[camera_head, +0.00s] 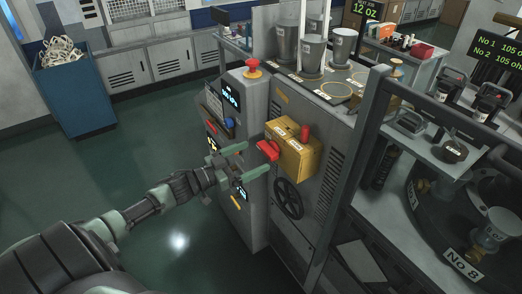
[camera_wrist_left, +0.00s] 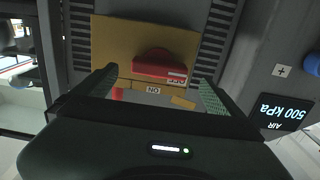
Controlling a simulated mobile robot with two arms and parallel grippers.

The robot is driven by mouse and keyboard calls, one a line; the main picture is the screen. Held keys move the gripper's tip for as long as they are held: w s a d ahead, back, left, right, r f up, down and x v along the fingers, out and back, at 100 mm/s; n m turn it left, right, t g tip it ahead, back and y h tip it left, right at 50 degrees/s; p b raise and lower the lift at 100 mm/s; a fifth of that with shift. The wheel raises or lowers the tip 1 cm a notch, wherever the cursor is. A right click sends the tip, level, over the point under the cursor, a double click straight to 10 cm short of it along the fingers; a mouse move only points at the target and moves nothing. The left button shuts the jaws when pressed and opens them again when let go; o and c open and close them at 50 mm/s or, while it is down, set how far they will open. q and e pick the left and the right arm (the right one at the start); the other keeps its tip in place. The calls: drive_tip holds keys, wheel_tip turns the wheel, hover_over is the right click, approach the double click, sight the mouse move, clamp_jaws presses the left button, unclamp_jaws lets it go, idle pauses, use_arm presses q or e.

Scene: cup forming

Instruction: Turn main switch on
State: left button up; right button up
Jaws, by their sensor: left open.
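The main switch is a red handle (camera_head: 268,150) on a yellow box (camera_head: 296,162) mounted on the grey machine. In the left wrist view the red handle (camera_wrist_left: 160,66) lies across the yellow box face (camera_wrist_left: 110,40), with a small plate reading "ON" beside it. My left gripper (camera_head: 255,160) is open, its two green fingers pointing at the handle. In the left wrist view the open fingers (camera_wrist_left: 155,85) stand on either side of the handle's area. I cannot tell whether they touch it. My right gripper is not in view.
A red mushroom button (camera_head: 252,68) tops the grey control panel. A black handwheel (camera_head: 288,198) sits below the yellow box. A grey frame post (camera_head: 362,165) stands to the right. A blue bin (camera_head: 75,92) stands at the far left, with clear floor (camera_head: 110,165) before it.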

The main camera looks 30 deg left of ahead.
sight(263, 152)
use_arm(q)
drive_tip(key=x, duration=0.4)
drive_tip(key=shift+p, duration=0.3)
drive_tip(key=shift+w+d, duration=0.1)
drive_tip(key=shift+w, duration=0.1)
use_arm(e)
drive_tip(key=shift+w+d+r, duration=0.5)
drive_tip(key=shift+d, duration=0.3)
use_arm(q)
drive_tip(key=c, duration=1.4)
drive_tip(key=shift+o, duration=0.2)
drive_tip(key=shift+f, duration=0.1)
